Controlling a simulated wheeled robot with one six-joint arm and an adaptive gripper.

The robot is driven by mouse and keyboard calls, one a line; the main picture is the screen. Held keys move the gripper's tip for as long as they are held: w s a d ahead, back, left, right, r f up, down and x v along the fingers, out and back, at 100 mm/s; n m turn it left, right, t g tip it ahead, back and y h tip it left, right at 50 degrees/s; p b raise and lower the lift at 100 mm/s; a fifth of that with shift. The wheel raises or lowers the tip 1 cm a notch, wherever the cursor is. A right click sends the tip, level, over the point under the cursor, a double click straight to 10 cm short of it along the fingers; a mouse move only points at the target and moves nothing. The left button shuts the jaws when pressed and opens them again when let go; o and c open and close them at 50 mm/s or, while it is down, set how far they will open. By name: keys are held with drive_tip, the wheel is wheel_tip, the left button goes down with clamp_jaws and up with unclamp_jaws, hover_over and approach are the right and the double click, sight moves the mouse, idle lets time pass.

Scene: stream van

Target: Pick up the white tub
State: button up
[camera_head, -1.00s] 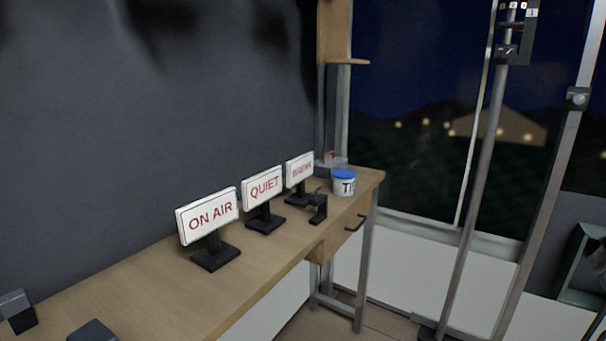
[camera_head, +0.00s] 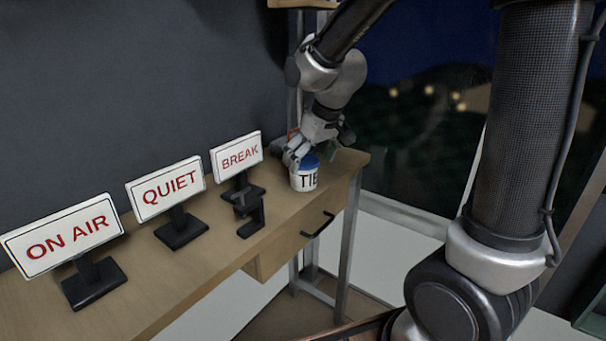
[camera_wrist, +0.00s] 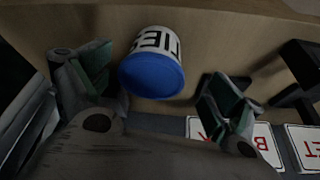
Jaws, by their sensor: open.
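The white tub (camera_head: 304,180) has a blue lid and dark letters on its side. It stands upright near the far right end of the wooden desk. In the wrist view the tub (camera_wrist: 158,42) lies ahead of and between the two fingers, nearer the left one, with its blue lid facing me. My gripper (camera_head: 304,150) is at the tub's top, just behind and left of it in the head view. In the wrist view my gripper (camera_wrist: 155,88) is open, with green-padded fingers apart and no finger seen pressing on the tub. Part of the lid is hidden by my gripper in the head view.
A BREAK sign (camera_head: 237,155) and a black clamp-like stand (camera_head: 249,212) are close left of the tub. A QUIET sign (camera_head: 166,190) and an ON AIR sign (camera_head: 64,238) stand farther left. The wooden desk (camera_head: 215,270) has bare surface along its front.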

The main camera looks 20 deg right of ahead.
drive_tip(key=x, duration=0.6)
drive_tip(key=shift+w+d+f, duration=0.2)
drive_tip(key=shift+w+f, duration=0.1)
drive_tip(key=shift+w, duration=0.25)
drive_tip(key=shift+c, duration=0.4)
drive_tip(key=c, duration=1.1)
